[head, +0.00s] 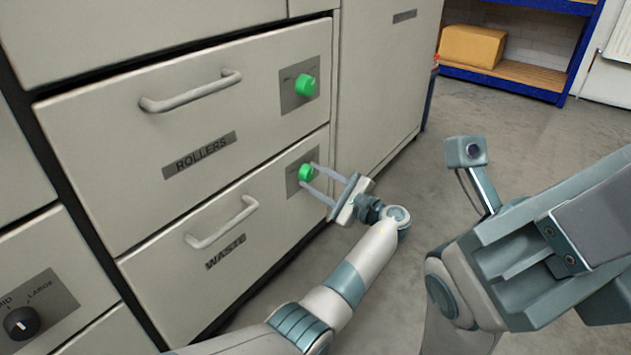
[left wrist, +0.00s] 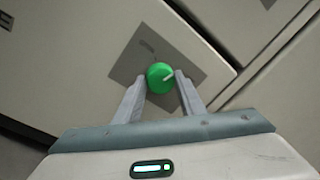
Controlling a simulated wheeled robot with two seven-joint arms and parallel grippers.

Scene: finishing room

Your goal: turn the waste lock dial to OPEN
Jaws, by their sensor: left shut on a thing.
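The green waste lock dial (head: 306,173) sits on a grey plate (head: 293,186) at the upper right of the drawer labelled WASTE (head: 226,252). The lettering on the plate is too small to read. My left gripper (head: 312,177) is shut on the dial, one finger on each side of it, as the left wrist view (left wrist: 160,86) also shows. My right gripper's jaws cannot be made out in the head view.
Above is the ROLLERS drawer (head: 200,150) with its own green dial (head: 305,85). Bar handles (head: 222,222) stick out from the drawers. A black dial (head: 22,322) is at the lower left. Open floor (head: 520,130) lies right of the cabinet, with a blue shelf (head: 500,80) beyond.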

